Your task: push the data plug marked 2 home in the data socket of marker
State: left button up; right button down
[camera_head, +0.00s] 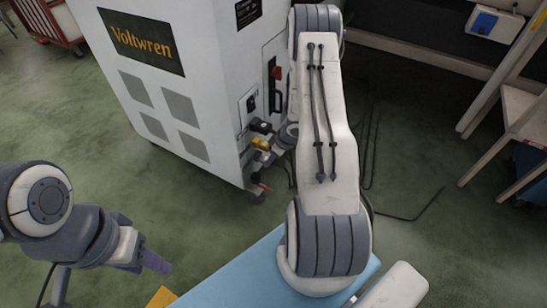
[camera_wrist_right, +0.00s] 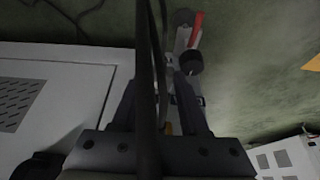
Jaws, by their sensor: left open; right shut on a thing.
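The white Voltwren cabinet (camera_head: 205,75) carries a connector panel on its right-hand side, with a black connector (camera_head: 260,126) and a yellow piece (camera_head: 261,143) low on it. My right gripper (camera_head: 268,156) is at this panel, partly hidden by my arm. In the right wrist view its fingers (camera_wrist_right: 160,105) are shut on a cabled plug, mostly hidden behind a dark cable (camera_wrist_right: 146,80). A bit of orange shows between the fingers. I cannot read a 2 or any marker, nor tell how deep the plug sits. My left gripper (camera_head: 152,262) is open and empty, far from the cabinet.
A dark round connector (camera_wrist_right: 190,62) and a red piece (camera_wrist_right: 196,30) lie just beyond the fingers in the wrist view. A light blue surface (camera_head: 235,278) is at the front. Black cables (camera_head: 405,217) lie on the green floor. A wooden frame stands at right.

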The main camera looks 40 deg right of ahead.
jog(key=shift+w+a, duration=0.1)
jog(key=shift+w, duration=0.05)
jog(key=shift+c, duration=1.7)
grip_release()
jog(key=p+v, duration=0.7)
jog(key=v, duration=0.3)
jog(key=shift+r, duration=0.25)
